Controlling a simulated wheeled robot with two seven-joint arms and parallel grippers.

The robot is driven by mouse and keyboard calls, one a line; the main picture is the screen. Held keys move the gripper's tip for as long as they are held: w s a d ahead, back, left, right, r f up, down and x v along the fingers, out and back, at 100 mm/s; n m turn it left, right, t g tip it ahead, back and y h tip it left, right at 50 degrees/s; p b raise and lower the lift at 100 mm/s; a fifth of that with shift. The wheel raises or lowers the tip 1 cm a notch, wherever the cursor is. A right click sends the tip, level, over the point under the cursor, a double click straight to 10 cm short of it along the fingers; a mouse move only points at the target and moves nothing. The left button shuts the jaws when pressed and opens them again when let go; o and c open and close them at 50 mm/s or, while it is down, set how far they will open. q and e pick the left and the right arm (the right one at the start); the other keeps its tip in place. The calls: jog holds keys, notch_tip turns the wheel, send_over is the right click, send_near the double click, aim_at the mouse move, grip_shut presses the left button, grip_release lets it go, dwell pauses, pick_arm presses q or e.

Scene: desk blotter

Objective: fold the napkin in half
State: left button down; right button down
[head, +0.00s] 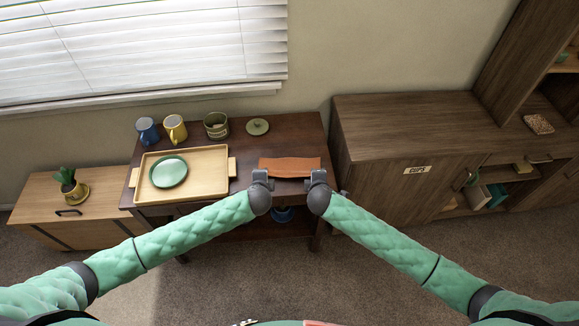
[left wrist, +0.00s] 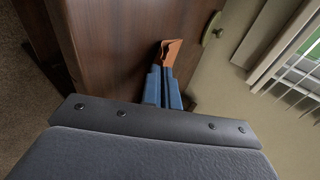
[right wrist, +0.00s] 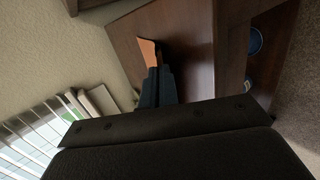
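The orange-brown napkin (head: 290,167) is near the right front part of the dark wooden table. Its long edges look wavy. My left gripper (head: 262,178) is at its near left corner and my right gripper (head: 317,178) at its near right corner. In the left wrist view the fingers (left wrist: 164,82) are closed together with the napkin (left wrist: 171,50) coming out from between their tips. The right wrist view shows the same, with closed fingers (right wrist: 156,84) and the napkin (right wrist: 148,52) at their tips. The underside of the napkin is hidden.
A wooden tray (head: 208,192) with a green plate (head: 169,172) lies left of the napkin. A blue mug (head: 147,130), a yellow mug (head: 175,129), a green pot (head: 216,125) and a round lid (head: 257,127) stand along the back. A brown cabinet (head: 385,120) stands at right.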

pick_arm(q)
jog(key=c, duration=1.3)
grip_release()
pick_arm(e)
jog(key=c, duration=1.3)
grip_release()
pick_arm(q)
jog(key=r, duration=0.1)
jog(key=s+r, duration=0.1)
jog(key=r, duration=0.1)
jog(key=shift+s+r, duration=0.1)
jog(key=shift+s, duration=0.05)
pick_arm(e)
jog(key=r, duration=0.1)
jog(key=s+r, duration=0.1)
jog(key=r, duration=0.1)
jog(key=shift+s+r, duration=0.15)
pick_arm(q)
jog(key=s+r, duration=0.2)
jog(key=r, duration=0.1)
jog(key=s+r, duration=0.2)
jog(key=shift+s+r, duration=0.35)
jog(key=shift+r, duration=0.05)
pick_arm(e)
jog(key=s+r, duration=0.2)
jog(key=r, duration=0.1)
jog(key=s+r, duration=0.2)
jog(key=shift+s+r, duration=0.35)
jog(key=shift+r, duration=0.05)
